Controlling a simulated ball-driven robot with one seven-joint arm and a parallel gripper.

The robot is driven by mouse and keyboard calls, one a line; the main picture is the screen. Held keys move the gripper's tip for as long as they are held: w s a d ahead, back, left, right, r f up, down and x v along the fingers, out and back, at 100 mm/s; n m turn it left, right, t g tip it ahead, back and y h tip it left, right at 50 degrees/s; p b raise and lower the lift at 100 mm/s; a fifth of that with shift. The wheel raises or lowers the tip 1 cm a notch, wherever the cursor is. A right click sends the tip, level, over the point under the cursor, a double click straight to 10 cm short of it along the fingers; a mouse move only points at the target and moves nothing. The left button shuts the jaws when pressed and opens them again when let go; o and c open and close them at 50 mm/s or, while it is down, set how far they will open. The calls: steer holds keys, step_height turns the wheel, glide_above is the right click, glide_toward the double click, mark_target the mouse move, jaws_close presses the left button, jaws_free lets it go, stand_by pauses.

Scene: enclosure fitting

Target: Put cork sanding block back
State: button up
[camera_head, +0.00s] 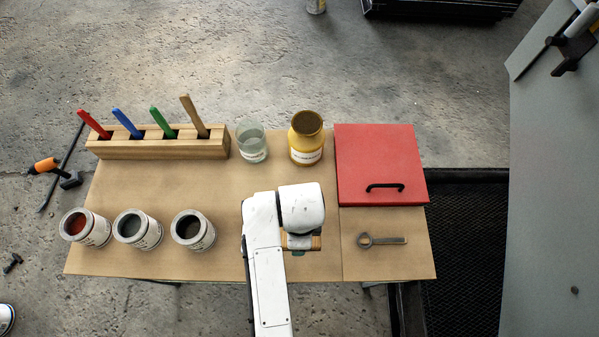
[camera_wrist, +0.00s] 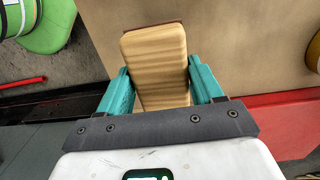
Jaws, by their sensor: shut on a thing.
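The cork sanding block is a tan, striped block with rounded corners and a thin dark reddish edge at its far end. It fills the space between the teal fingers in the wrist view (camera_wrist: 157,62). My gripper (camera_wrist: 160,82) is shut on its two long sides. In the head view my white arm hides most of the gripper (camera_head: 299,244), and only a small brown part of the block (camera_head: 316,243) shows beside it. The gripper is over the table's front middle. The block's height above the table is hard to tell.
A red panel (camera_head: 375,150) with a black handle lies right; a ring-ended metal tool (camera_head: 385,240) lies below it. A glass (camera_head: 251,146), yellow bottle (camera_head: 306,150) and wooden rack (camera_head: 150,149) stand behind. Three tins (camera_head: 139,230) stand front left. The table's (camera_head: 180,184) middle is clear.

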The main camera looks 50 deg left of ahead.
steer(key=shift+w+a+f, duration=0.2)
steer(key=shift+w+f, duration=0.1)
steer(key=shift+f, duration=0.15)
steer(key=shift+w+a+f, duration=0.2)
steer(key=shift+w+f, duration=0.05)
steer(key=shift+f, duration=0.15)
steer(key=shift+w+a+f, duration=0.1)
steer(key=shift+f, duration=1.6)
steer(key=o, duration=1.3)
steer(key=r, duration=1.2)
steer(key=shift+w, duration=0.25)
